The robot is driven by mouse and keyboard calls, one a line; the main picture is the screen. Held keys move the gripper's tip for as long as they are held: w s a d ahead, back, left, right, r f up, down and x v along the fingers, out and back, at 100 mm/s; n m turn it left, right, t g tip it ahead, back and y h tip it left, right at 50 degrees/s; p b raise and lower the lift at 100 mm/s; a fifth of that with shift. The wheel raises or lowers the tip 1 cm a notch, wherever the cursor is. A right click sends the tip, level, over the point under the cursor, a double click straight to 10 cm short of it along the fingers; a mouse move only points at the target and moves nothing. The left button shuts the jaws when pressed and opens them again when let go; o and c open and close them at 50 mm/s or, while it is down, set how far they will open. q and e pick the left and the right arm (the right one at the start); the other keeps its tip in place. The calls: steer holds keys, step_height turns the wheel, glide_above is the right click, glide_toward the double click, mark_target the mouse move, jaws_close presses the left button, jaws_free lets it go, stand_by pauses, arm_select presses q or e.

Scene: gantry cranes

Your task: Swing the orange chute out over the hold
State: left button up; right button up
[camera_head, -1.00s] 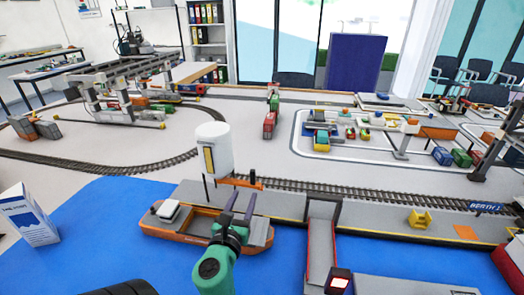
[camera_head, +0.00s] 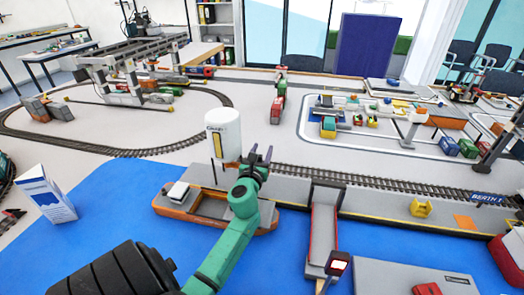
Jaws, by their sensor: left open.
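The white silo (camera_head: 222,140) with a yellow strip stands on the quay edge behind the barge. The orange chute (camera_head: 241,160) comes off its lower right side and is mostly hidden by my left gripper. The orange-hulled barge (camera_head: 172,212) lies on the blue water below, its open hold (camera_head: 212,207) in the middle and its right part behind my green arm. My left gripper (camera_head: 261,151) is open, its two dark fingers pointing away at the chute's outer end. I cannot tell whether they touch it. My right gripper is not in view.
A grey ramp with red edges (camera_head: 322,240) stands right of the barge. Rail track (camera_head: 350,178) runs behind the quay. A white-blue box (camera_head: 47,195) stands at the left. A yellow piece (camera_head: 420,208) sits on the quay.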

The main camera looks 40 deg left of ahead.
arm_select(q)
jaws_close()
stand_by(1.4)
